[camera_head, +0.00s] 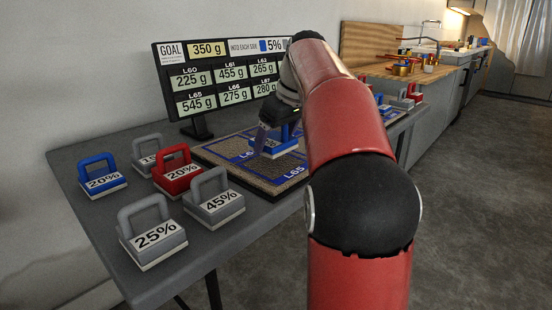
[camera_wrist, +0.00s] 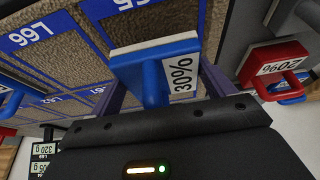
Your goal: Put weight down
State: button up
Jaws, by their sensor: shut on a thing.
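My gripper (camera_head: 281,118) is shut on a blue weight (camera_head: 272,148) with a white label. In the wrist view this blue weight (camera_wrist: 155,52) reads 30%, and its handle is between my fingers (camera_wrist: 160,90). The weight is over the brown board (camera_head: 290,182) with blue-edged cells, near cells marked L6-something and L65. I cannot tell whether its base touches the board. My arm hides the board's right part. A display (camera_head: 225,80) behind shows a goal of 350 g and readings for L60 to L67.
On the table's left stand a blue 20% weight (camera_head: 101,176), a red 20% weight (camera_head: 178,172), a grey 25% weight (camera_head: 152,234), a grey 45% weight (camera_head: 214,198) and another grey one (camera_head: 149,155). More weights (camera_head: 413,93) stand beyond my arm.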

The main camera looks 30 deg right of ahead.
jog(key=shift+f+b, duration=0.5)
jog(key=shift+f, duration=1.4)
jog(key=shift+f, duration=0.15)
jog(key=o, duration=1.1)
jog(key=shift+c, duration=0.2)
jog(key=p+v, duration=0.3)
jog(key=v, duration=0.9)
